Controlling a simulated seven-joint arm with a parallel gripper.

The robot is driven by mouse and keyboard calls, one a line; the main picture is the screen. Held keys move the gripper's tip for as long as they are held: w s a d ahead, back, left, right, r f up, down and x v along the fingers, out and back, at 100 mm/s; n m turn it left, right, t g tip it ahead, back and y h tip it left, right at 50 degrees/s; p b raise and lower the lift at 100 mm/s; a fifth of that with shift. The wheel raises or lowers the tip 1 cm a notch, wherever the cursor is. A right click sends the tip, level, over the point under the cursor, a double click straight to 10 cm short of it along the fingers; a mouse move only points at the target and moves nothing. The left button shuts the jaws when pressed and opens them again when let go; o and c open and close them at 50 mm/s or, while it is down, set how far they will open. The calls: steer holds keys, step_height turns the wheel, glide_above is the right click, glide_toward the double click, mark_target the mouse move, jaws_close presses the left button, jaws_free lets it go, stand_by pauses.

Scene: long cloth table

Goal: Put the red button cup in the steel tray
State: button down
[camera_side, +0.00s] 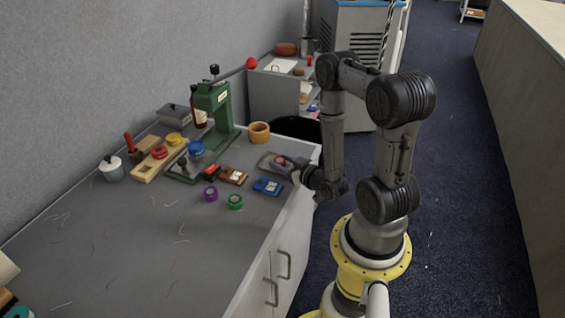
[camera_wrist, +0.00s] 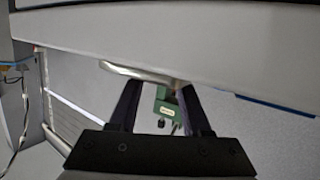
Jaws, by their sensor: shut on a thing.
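My gripper (camera_side: 297,173) is at the tray's right side, low by the table edge. In the wrist view my gripper (camera_wrist: 162,90) has a rounded steel rim (camera_wrist: 135,71) across its fingers, seemingly the tray's. No red cup shows between the fingers.
The green button press (camera_side: 215,103) stands behind the rack. A blue box (camera_side: 267,186), brown box (camera_side: 233,176), purple ring (camera_side: 211,193) and green ring (camera_side: 235,201) lie left of my gripper. A wooden bowl (camera_side: 259,131) stands beyond the tray. The front left table is mostly clear.

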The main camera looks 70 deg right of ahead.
steer(key=shift+f, duration=0.15)
steer(key=c, duration=0.6)
jaws_free()
